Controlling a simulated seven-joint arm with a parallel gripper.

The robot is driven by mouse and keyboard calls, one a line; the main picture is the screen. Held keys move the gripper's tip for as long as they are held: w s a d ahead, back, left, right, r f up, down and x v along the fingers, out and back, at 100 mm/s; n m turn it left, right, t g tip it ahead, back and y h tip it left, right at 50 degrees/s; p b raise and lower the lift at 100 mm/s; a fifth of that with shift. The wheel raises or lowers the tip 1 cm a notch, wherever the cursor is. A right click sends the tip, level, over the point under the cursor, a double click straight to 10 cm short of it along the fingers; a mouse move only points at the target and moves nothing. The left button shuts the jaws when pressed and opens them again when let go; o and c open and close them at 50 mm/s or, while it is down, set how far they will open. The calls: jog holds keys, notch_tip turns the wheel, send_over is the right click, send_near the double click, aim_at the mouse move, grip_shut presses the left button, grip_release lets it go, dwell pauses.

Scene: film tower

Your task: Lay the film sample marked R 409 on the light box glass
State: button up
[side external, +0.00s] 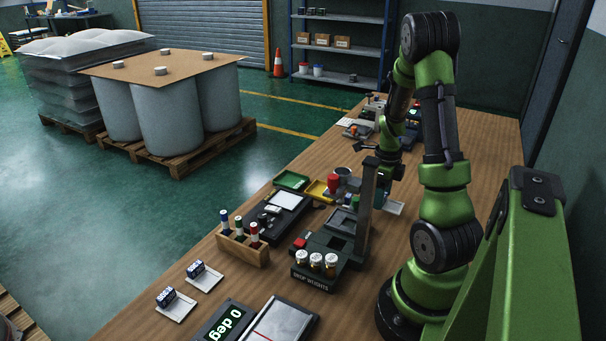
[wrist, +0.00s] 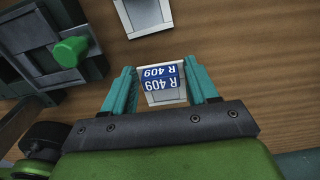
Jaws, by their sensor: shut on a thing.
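The film sample marked R 409 (wrist: 162,82) is a small white piece with a blue label, the marking printed twice. My gripper (wrist: 162,88) is shut on it, with one teal finger at each side. In the side view my gripper (side external: 385,178) is beside the dark upright post, which partly hides it; the sample cannot be made out there. A bright white panel (side external: 285,201) on a black unit, left of the post, looks like the light box glass. Nothing is seen lying on it.
A dark post (side external: 364,205) rises between my gripper and the panel. A wooden rack (side external: 243,246) of bottles stands in front of the panel. Two blue-labelled samples sit on white cards (side external: 205,283) at front left. The wrist view shows a green knob (wrist: 70,51) and a white card (wrist: 146,14).

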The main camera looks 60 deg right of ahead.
aim_at(277, 197)
notch_tip(277, 197, up, 7)
jog(key=shift+w+a, duration=0.3)
jog(key=shift+w, duration=0.15)
jog(key=w+a, duration=0.1)
jog(key=w, duration=0.3)
jog(key=w+a+n, duration=0.1)
jog(key=w, duration=0.3)
jog(key=w+a+f+n, duration=0.1)
jog(key=w+a, duration=0.1)
jog(key=w, duration=0.3)
jog(key=shift+m, duration=0.5)
jog(key=w+a, duration=0.2)
jog(key=w, duration=0.2)
jog(key=w+a, duration=0.2)
jog(key=w, duration=0.2)
jog(key=w+a, duration=0.3)
jog(key=w, duration=0.1)
jog(key=shift+r, duration=0.3)
jog(key=shift+w+a+r+m, duration=0.1)
jog(key=shift+w+r+m, duration=0.05)
jog(key=shift+m, duration=0.15)
jog(key=shift+f, duration=2.75)
jog(key=shift+f, duration=0.35)
